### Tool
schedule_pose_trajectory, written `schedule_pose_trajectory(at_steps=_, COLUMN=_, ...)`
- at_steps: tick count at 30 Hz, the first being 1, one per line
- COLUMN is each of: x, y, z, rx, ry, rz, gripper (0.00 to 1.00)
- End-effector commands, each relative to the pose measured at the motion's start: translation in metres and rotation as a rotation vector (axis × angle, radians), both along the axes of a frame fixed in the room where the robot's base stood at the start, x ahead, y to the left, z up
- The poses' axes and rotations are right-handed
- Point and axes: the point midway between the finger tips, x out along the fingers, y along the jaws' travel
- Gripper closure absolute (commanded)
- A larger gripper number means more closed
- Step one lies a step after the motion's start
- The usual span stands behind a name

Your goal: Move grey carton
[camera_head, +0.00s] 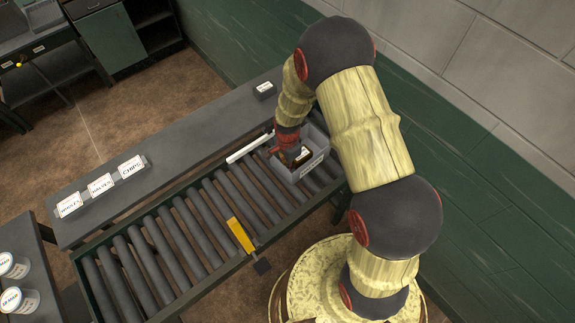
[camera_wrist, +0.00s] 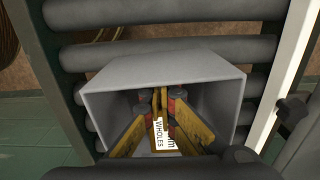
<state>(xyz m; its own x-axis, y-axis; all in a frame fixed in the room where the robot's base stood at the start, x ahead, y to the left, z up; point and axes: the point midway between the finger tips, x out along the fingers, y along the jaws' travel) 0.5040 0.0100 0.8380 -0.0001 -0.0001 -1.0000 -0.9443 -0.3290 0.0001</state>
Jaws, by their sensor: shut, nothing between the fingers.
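The grey carton (camera_head: 312,168) is an open-topped grey box with a white label on its near side. It sits on the roller conveyor near its right end. My gripper (camera_head: 291,150) reaches down into the carton from above, at its left part, with its fingertips partly hidden. In the wrist view the carton's grey wall (camera_wrist: 165,70) surrounds my gripper (camera_wrist: 158,118), whose yellow fingers are inside it and shut with nothing held. I cannot tell whether the fingers touch the carton.
The roller conveyor (camera_head: 195,222) has free rollers left of the carton. A yellow piece (camera_head: 241,236) stands at its near edge. A white bar (camera_head: 250,146) lies beside the carton. Labelled holders (camera_head: 101,186) stand on the grey shelf behind. White tubs (camera_head: 15,298) stand far left.

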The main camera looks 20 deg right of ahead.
Motion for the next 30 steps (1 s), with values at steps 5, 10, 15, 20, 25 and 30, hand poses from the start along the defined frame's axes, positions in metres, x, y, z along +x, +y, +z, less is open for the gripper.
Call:
schedule_pose_trajectory(at_steps=5, x=-0.004, y=0.011, z=0.0, rx=0.0, ry=0.0, rz=0.004, gripper=1.0)
schedule_pose_trajectory(at_steps=10, x=-0.017, y=0.049, z=0.001, rx=0.0, ry=0.0, rz=0.008, gripper=1.0)
schedule_pose_trajectory(at_steps=15, x=-0.031, y=0.089, z=0.0, rx=0.0, ry=0.001, rz=0.008, gripper=1.0)
schedule_pose_trajectory(at_steps=20, x=-0.044, y=0.126, z=0.0, rx=0.0, ry=0.0, rz=0.008, gripper=1.0)
schedule_pose_trajectory(at_steps=25, x=-0.057, y=0.165, z=0.0, rx=0.0, ry=-0.001, rz=0.007, gripper=1.0)
schedule_pose_trajectory(at_steps=30, x=-0.071, y=0.203, z=0.0, rx=0.0, ry=0.0, rz=0.007, gripper=1.0)
